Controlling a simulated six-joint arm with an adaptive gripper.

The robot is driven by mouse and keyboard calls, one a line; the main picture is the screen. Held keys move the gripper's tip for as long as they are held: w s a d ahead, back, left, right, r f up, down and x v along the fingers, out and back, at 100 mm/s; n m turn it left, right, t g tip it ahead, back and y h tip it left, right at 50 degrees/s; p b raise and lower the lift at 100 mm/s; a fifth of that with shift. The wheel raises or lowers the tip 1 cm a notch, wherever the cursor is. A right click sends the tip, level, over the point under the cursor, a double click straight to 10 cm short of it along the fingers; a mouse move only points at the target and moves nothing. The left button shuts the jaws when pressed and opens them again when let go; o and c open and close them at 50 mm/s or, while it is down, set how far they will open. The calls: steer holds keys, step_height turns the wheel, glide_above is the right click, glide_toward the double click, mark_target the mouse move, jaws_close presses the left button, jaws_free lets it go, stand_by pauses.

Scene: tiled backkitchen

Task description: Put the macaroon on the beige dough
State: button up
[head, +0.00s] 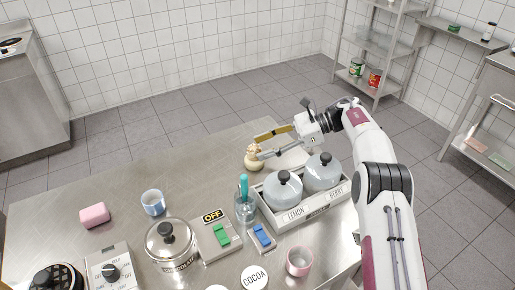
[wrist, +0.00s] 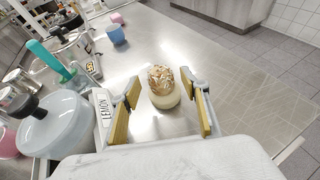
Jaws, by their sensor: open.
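The macaroon (wrist: 161,78) is a golden-brown, crinkled lump. It sits on top of the beige dough (wrist: 165,101), a pale rounded piece on the steel table. In the head view the macaroon (head: 252,148) and the dough (head: 252,163) form a small stack at the table's far side. My gripper (wrist: 161,90) is open, with its yellow-padded fingers on either side of the stack and visible gaps to both. In the head view my gripper (head: 261,148) reaches in from the right. The dough's underside is hidden.
A tray (head: 307,223) with two lidded grey pots (head: 283,190) stands close beside my gripper. A jar with a teal-handled utensil (head: 244,205), switches (head: 217,235), a blue cup (head: 153,202) and a pink block (head: 95,215) stand nearby. The table (wrist: 230,75) beyond the stack is clear.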

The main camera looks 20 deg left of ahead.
steer(key=shift+v, duration=2.05)
steer(key=shift+w+r, duration=0.1)
